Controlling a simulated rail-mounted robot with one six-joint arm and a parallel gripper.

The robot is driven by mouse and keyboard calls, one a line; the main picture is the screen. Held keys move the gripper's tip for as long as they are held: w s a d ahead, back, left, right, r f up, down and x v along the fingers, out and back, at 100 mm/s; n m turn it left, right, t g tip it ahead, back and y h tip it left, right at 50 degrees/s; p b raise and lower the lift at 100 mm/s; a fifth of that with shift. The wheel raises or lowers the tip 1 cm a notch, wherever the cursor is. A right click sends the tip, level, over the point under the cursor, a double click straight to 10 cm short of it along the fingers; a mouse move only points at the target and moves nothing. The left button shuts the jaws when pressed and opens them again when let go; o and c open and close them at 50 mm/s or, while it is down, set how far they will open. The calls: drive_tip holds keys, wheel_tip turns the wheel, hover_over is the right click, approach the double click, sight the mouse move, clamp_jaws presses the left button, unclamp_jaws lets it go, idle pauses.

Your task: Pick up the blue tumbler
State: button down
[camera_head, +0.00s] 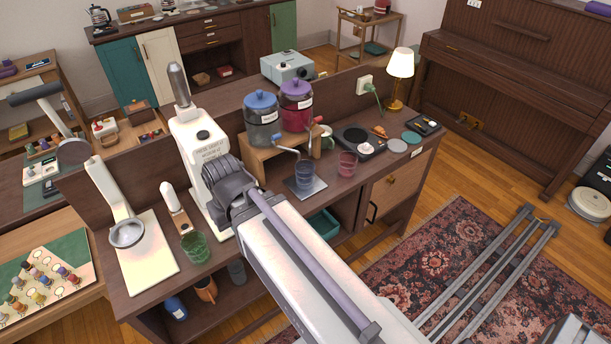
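The blue tumbler (304,175) is a small see-through glass standing upright on a grey square mat (307,189) on the dark wooden counter. It stands in front of the wooden stand that holds two lidded jars. My arm comes in from the lower right. Its dark grey end, my gripper (224,178), is left of the blue tumbler and apart from it, in front of a white machine. The fingers cannot be made out, so I cannot see whether they are open or shut.
A blue-lidded jar (262,121) and a purple-lidded jar (296,106) stand behind the tumbler. A pink tumbler (347,164) is close on its right. The white machine (198,143) and a green tumbler (195,247) are to the left. A lamp (399,68) stands at the far right corner.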

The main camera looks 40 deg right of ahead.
drive_tip(key=c, duration=1.8)
unclamp_jaws()
drive_tip(key=o, duration=1.8)
drive_tip(key=t+b, duration=0.4)
drive_tip(key=t, duration=0.3)
approach(307, 165)
drive_tip(key=f+b, duration=0.1)
drive_tip(key=b, duration=0.2)
drive_tip(key=w+a+f+b, duration=0.1)
drive_tip(key=f+b, duration=0.1)
drive_tip(key=b, duration=0.1)
drive_tip(key=w+a+f+b, duration=0.1)
drive_tip(key=f+b, duration=0.1)
drive_tip(key=b, duration=0.1)
drive_tip(key=shift+w+a+b, duration=0.2)
drive_tip(key=shift+b, duration=0.1)
drive_tip(key=shift+w, duration=0.2)
drive_tip(key=shift+r, duration=0.15)
drive_tip(key=c, duration=1.5)
